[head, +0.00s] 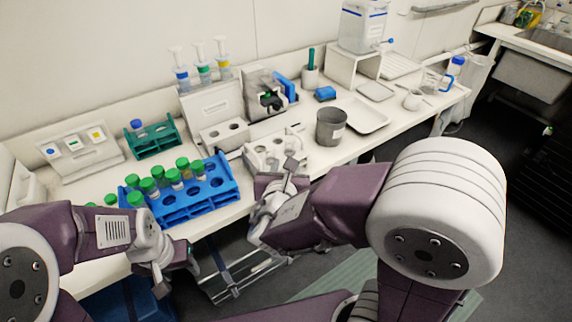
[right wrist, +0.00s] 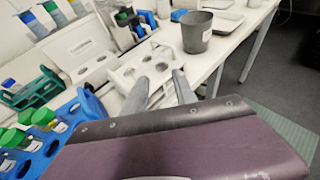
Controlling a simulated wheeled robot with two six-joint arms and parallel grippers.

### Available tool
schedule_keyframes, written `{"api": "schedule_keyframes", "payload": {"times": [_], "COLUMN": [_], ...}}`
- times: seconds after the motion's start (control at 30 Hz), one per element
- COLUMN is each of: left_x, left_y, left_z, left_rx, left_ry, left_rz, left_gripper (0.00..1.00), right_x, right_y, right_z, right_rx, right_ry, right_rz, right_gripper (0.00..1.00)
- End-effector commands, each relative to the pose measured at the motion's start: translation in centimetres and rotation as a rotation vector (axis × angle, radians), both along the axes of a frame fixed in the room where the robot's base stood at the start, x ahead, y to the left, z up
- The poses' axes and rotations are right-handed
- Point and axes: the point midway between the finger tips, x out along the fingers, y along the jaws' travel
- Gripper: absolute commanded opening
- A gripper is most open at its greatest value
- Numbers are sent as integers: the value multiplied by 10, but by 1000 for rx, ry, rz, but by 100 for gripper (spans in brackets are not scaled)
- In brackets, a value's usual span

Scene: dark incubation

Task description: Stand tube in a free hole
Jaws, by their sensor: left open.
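Several green-capped tubes (head: 183,164) stand at the left side of a blue rack (head: 205,207), whose right side shows empty holes. Two more green caps (head: 110,200) show at its left, partly hidden by my left arm. A green rack (head: 155,151) behind holds a blue-capped tube (head: 137,126). A white holder with holes (head: 262,160) stands right of the blue rack. My left gripper (head: 162,282) is open at the bench's front edge, in front of the blue rack. My right gripper (right wrist: 160,84) is open and empty, its fingers apart before the white holder.
A grey cup (head: 330,127) and a white tray (head: 363,114) stand right of the white holder. A white block with holes (head: 224,135) and a panel with coloured labels (head: 80,148) stand at the back. A blue bin (head: 128,300) is below the bench.

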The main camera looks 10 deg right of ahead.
Motion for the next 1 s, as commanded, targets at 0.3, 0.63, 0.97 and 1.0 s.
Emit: {"api": "schedule_keyframes", "payload": {"times": [0.3, 0.63, 0.97, 1.0], "left_x": [0, 0, 0, 0], "left_y": [0, 0, 0, 0], "left_z": [0, 0, 0, 0], "left_rx": [0, 0, 0, 0], "left_ry": [0, 0, 0, 0], "left_rz": [0, 0, 0, 0], "left_gripper": [50, 50, 50, 50], "right_x": [-69, -147, -138, -138], "right_y": [-98, -72, -65, -65], "right_z": [-78, -148, -148, -148], "right_rx": [482, 1578, 1746, 1746], "right_ry": [161, -143, -274, -273], "right_rz": [-709, -2135, -2338, -2337], "right_gripper": [34, 34, 34, 34]}}
